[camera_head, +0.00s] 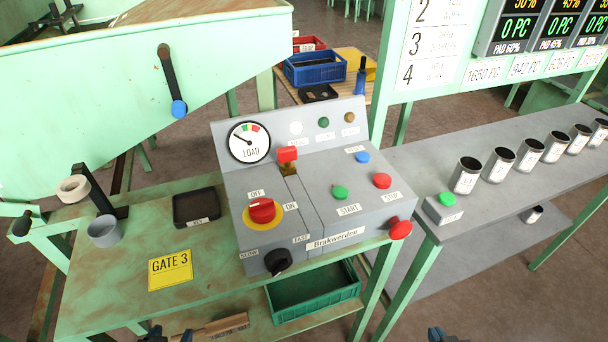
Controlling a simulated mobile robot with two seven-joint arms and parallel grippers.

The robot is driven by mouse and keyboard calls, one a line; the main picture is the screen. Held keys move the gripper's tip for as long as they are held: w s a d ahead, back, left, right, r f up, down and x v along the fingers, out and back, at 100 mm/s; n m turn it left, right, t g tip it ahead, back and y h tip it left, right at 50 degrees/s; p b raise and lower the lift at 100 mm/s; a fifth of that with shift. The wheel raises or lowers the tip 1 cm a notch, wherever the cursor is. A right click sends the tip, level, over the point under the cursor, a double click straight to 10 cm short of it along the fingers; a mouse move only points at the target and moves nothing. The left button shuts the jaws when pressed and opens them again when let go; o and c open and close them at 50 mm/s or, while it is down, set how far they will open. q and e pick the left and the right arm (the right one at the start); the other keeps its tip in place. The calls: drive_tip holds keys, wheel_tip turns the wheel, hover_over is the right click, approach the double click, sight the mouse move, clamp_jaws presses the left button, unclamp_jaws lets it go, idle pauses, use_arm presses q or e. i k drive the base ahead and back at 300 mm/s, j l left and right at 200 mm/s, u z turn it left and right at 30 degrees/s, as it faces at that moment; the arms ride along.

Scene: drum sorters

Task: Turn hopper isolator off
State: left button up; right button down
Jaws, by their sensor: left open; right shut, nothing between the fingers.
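The grey control box (292,260) stands on the green bench and carries a red rotary knob (262,210) on a yellow round plate. Labels OFF and ON sit above and to the right of this knob; I take it to be the isolator, though no label here reads so. I cannot tell clearly which label it points to. My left gripper (169,336) shows only its fingertips at the bottom edge, open and empty, below and left of the box. My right gripper (440,335) just shows at the bottom edge, shut and empty, right of the box. Neither touches the box.
The box also has a black knob (278,261), a red-topped lever (288,154), a load dial (248,142) and several buttons. A red mushroom button (400,228) sticks out at its right. A black tray (197,207) and yellow GATE 3 sign (170,270) lie left.

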sight(261, 210)
drive_tip(key=k, duration=0.45)
drive_tip(key=u, duration=0.35)
drive_tip(key=k+u, duration=0.15)
drive_tip(key=u, duration=0.2)
drive_tip(key=j+u, duration=0.1)
drive_tip(key=u, duration=0.25)
drive_tip(key=l+u, duration=0.5)
drive_tip(key=u, duration=0.15)
drive_tip(key=l, duration=0.4)
